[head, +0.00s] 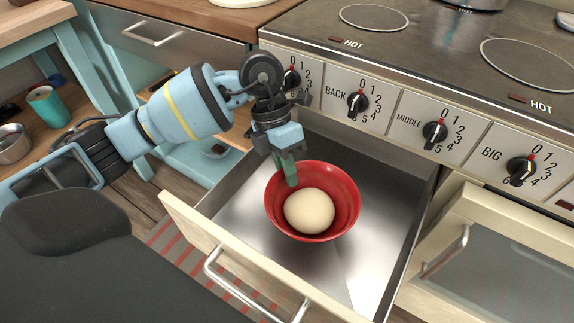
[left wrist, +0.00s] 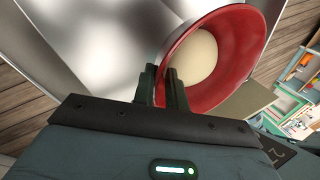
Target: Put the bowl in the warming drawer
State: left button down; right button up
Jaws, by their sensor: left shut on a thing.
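A red bowl (head: 347,188) holding a round pale ball of dough or similar (head: 309,211) is inside the open warming drawer (head: 375,255), over its metal floor. My left gripper (head: 288,172) reaches down from the upper left and is shut on the bowl's rim at its left side. In the left wrist view the gripper's fingers (left wrist: 165,90) pinch the wall of the red bowl (left wrist: 250,45), with the pale ball (left wrist: 195,55) inside it. I cannot tell whether the bowl's base touches the drawer floor. My right gripper is not in view.
The stove front with several knobs (head: 435,133) rises behind the drawer, and hot plates (head: 374,17) lie on top. The drawer's handle (head: 250,290) faces the front. A cream oven door (head: 500,230) stands at the right. A teal cup (head: 48,108) and metal bowl (head: 12,145) are at the left.

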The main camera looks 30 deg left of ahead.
pick_arm(q)
notch_tip(320, 180, down, 3)
jog(key=shift+f+b, duration=0.15)
jog(key=shift+b, duration=0.55)
jog(key=shift+f, duration=0.25)
jog(key=shift+f, duration=0.15)
jog(key=shift+f+b, duration=0.35)
jog(key=shift+f, duration=0.25)
jog(key=shift+f, duration=0.25)
jog(key=c, duration=1.3)
grip_release()
jog(key=shift+c, duration=0.2)
